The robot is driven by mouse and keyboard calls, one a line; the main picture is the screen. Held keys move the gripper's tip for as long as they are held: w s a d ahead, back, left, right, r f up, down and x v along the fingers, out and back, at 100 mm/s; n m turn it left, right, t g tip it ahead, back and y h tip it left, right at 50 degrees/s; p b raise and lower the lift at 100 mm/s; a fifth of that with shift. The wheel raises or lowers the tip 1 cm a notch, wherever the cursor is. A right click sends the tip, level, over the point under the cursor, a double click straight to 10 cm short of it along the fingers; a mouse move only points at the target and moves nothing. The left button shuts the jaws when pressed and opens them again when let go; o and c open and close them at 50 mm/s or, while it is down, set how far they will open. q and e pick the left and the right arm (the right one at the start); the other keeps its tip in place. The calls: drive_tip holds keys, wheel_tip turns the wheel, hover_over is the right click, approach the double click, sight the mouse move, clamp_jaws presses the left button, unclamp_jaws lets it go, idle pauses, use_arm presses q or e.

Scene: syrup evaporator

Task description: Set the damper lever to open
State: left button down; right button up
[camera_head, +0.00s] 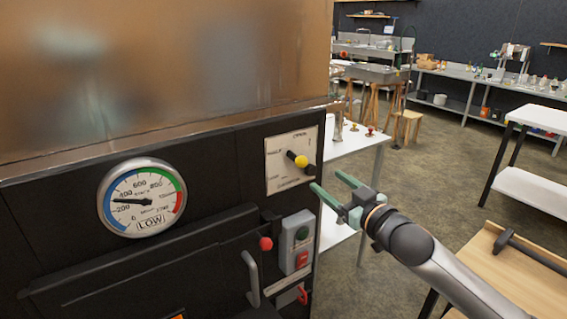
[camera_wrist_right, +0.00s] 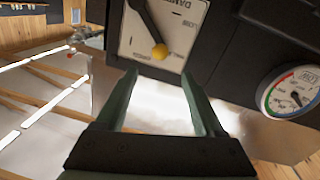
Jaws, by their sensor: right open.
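The damper lever is a short black bar with a yellow knob (camera_head: 301,161), mounted on a white plate (camera_head: 276,172) on the black evaporator front. In the head view the knob points toward the viewer and slightly down to the right. Small lettering rings the plate, with a word at the top that seems to read OPEN. My right gripper (camera_head: 328,180) is open and empty, just right of and below the plate, apart from the lever. In the right wrist view the yellow knob (camera_wrist_right: 159,52) lies ahead of the open fingers (camera_wrist_right: 165,85). My left gripper is not in view.
A round gauge (camera_head: 142,197) with a LOW label is on the left. Below the plate are a red knob (camera_head: 265,243), a grey switch box (camera_head: 297,243) and a grey handle (camera_head: 251,278). A white table (camera_head: 352,147) stands behind my gripper.

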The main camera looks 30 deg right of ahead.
sight(305, 163)
drive_tip(key=shift+w+r+p, duration=0.1)
drive_tip(key=shift+w+p, duration=0.3)
drive_tip(key=shift+w, duration=5.85)
drive_tip(key=shift+c, duration=0.2)
clamp_jaws()
